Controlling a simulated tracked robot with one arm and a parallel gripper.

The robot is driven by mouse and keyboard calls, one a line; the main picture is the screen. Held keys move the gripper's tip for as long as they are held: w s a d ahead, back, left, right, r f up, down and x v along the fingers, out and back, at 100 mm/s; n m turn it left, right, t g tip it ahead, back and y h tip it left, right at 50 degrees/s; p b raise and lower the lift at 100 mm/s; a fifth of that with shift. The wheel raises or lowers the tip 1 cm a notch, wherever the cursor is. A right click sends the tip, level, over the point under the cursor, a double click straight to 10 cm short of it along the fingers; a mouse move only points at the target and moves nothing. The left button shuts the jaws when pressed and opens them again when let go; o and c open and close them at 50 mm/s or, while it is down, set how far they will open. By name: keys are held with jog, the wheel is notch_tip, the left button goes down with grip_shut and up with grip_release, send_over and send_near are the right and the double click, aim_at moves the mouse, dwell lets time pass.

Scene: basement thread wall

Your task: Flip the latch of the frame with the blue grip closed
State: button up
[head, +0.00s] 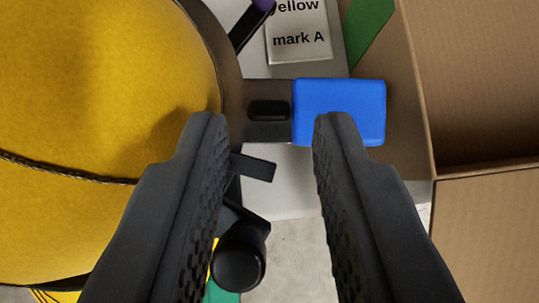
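The blue grip (355,100) is a rounded block in the upper middle of the head view. It sits at the right end of a dark bracket (257,88), which joins the dark rim of a large yellow round frame (110,90) on the left. A small black raised piece (268,110) lies on the bracket; I cannot tell for sure that it is the latch or which way it is set. My gripper (270,118) is open and empty. Its left fingertip is over the frame's rim and its right fingertip overlaps the blue grip's lower left. Contact cannot be told.
A dark tab (254,167) and a round black knob (238,264) stick out below the bracket. A dark bar (250,30) with a purple end is above. A label (298,32) reads "yellow mark A". An open cardboard box (480,215) fills the right side.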

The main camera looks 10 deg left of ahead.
jog(key=v, duration=0.9)
jog(key=shift+s+r+p, duration=0.15)
jog(key=shift+s+p, duration=0.05)
jog(key=shift+p, duration=0.1)
